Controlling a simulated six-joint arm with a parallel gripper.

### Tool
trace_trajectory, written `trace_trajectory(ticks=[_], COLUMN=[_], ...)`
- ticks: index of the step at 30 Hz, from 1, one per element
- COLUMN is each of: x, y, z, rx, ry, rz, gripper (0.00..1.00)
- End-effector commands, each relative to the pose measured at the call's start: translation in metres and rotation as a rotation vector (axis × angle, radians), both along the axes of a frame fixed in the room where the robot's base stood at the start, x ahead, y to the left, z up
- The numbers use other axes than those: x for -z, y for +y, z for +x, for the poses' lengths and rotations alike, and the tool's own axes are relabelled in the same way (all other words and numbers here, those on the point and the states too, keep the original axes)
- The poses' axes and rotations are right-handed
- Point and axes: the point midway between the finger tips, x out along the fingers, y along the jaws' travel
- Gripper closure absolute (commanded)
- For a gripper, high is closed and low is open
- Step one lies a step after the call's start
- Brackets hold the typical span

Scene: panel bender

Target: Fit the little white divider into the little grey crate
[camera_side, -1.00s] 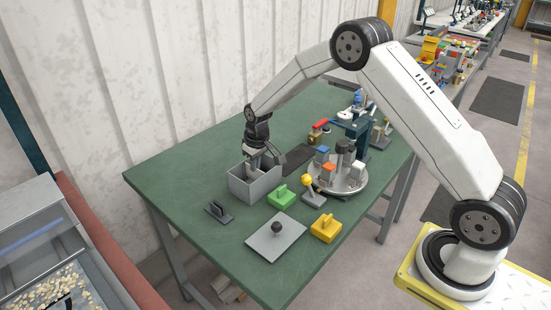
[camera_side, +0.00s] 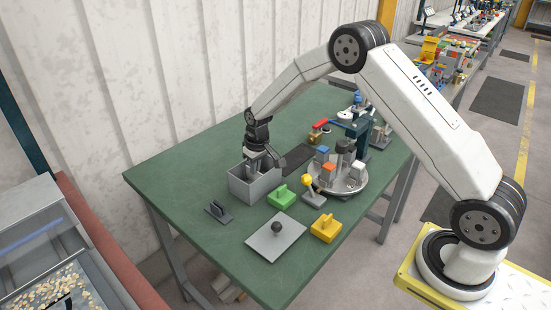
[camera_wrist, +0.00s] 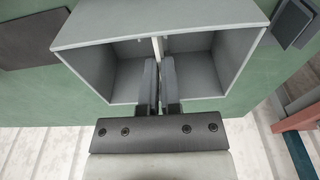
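The little grey crate (camera_side: 254,188) stands on the green table, open side up. In the wrist view the crate (camera_wrist: 105,38) fills the upper middle. The white divider (camera_wrist: 158,46) shows as a thin pale strip at the middle of the crate, with an open compartment on each side. My gripper (camera_side: 257,163) points down into the crate. In the wrist view my gripper's (camera_wrist: 160,62) two dark fingers lie close together, one on each side of the divider, and look shut on it. The fingers hide most of the divider, and its lower edge cannot be seen.
A green handled block (camera_side: 281,198), a yellow one (camera_side: 326,229), a dark grey handled piece (camera_side: 218,212) and a grey plate with a black knob (camera_side: 276,239) lie near the crate. A round turntable (camera_side: 343,183) with coloured blocks stands to its right. The table's left is clear.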

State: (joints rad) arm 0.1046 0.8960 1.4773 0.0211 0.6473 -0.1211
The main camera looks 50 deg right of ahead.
Motion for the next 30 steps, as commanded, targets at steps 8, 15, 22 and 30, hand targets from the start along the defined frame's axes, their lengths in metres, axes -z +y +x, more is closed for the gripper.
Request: trace_trajectory(ticks=[8,15,22,30], x=[0.004,0.008,0.011,0.011], y=[0.0,0.0,0.0,0.0], z=[0.0,0.0,0.0,0.0], rx=[0.0,0.0,0.0,0.0], ry=[0.001,0.0,0.0,0.0], rz=[0.0,0.0,0.0,0.0], gripper=[1.0,1.0,1.0,0.55])
